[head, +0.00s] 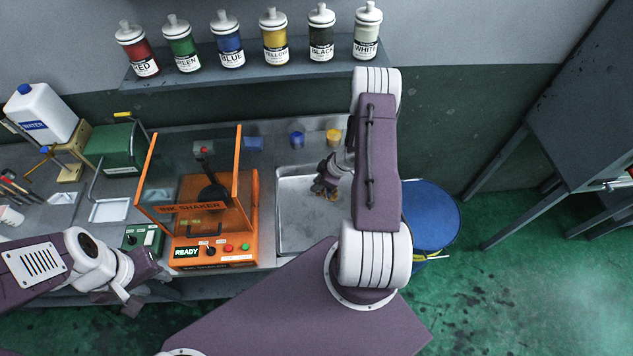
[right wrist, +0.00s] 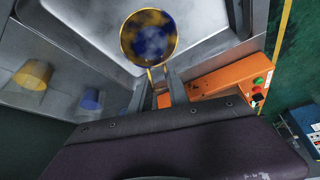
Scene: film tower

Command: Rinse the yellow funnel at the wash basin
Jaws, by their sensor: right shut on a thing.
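My right gripper (head: 322,190) is over the wash basin (head: 297,240), a grey metal sink right of the orange machine. In the right wrist view the right gripper (right wrist: 163,82) is shut on the yellow funnel (right wrist: 149,38). Its round yellow-rimmed mouth faces the camera, with dark blue stains on the yellow inside. In the head view the gripper and arm hide most of the funnel. I cannot tell whether it touches the basin. My left gripper (head: 140,290) is at the bench's front left, away from the basin; its fingers are not clear.
An orange ink shaker (head: 215,255) with a clear guard stands left of the basin. A blue cup (head: 297,139) and a yellow cup (head: 333,136) are behind it. Ink bottles line the shelf (head: 180,80) above. A blue drum (head: 430,215) stands on the right.

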